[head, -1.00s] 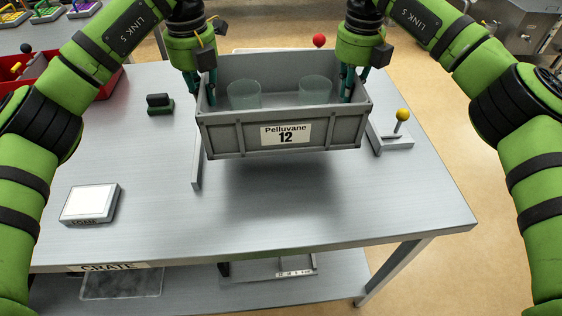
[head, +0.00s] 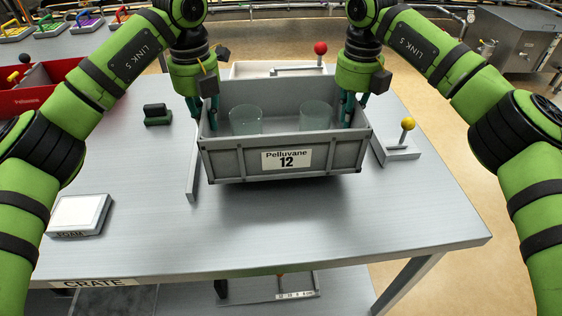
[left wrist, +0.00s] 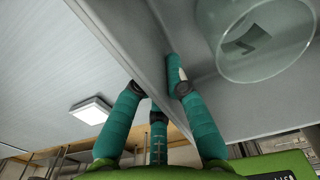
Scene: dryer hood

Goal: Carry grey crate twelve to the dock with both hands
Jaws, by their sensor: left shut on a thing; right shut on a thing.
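Grey crate twelve (head: 230,162), labelled "Pelluvane 12", is level just above the metal table, with a shadow below it. Two clear cups (head: 246,120) (head: 316,115) stand inside it. My left gripper (head: 206,115) is shut on the crate's left wall. My right gripper (head: 347,110) is shut on its right wall. In the left wrist view, my left gripper's teal fingers (left wrist: 160,88) straddle the crate wall (left wrist: 128,45), and one cup (left wrist: 262,40) shows inside. The crate's underside is hidden in the head view. I cannot pick out a marked dock.
A grey rail (head: 192,170) lies left of the crate. A yellow-knobbed lever (head: 403,143) stands to the right. A white tray with a red-knobbed lever (head: 320,50) is behind. A foam block (head: 77,214) and a dark-handled block (head: 157,114) are on the left. The front tabletop is clear.

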